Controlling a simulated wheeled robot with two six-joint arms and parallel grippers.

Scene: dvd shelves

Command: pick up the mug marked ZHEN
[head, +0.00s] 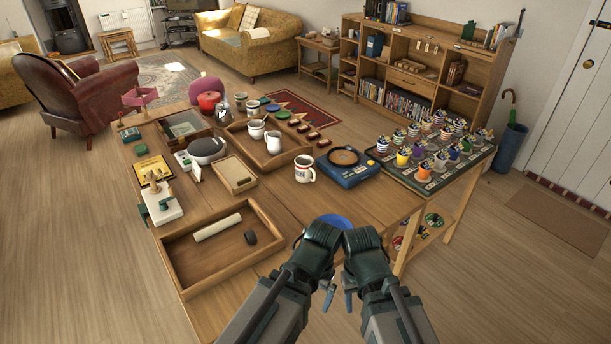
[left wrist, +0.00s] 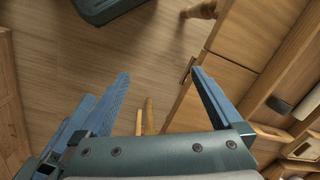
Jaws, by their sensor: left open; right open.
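A cream mug (head: 304,172) with a dark and red marking stands on the table, left of the blue record-player-like box. Its lettering is too small to read, so I cannot tell whether it says ZHEN. White cups (head: 257,131) and a white jug (head: 273,143) stand in a wooden tray behind it, with no readable name. My right gripper (head: 350,290) is in front of the table's near edge, apart from the mugs. My left gripper is beside it; in the left wrist view (left wrist: 160,75) its blue fingers are apart with nothing between them.
A large wooden tray (head: 172,262) lies at the table's front left. The blue box (head: 347,168) and a dark board (head: 470,185) with several colourful cups are to the right. A blue round thing (head: 335,220) is partly hidden behind my grippers. Floor in front is clear.

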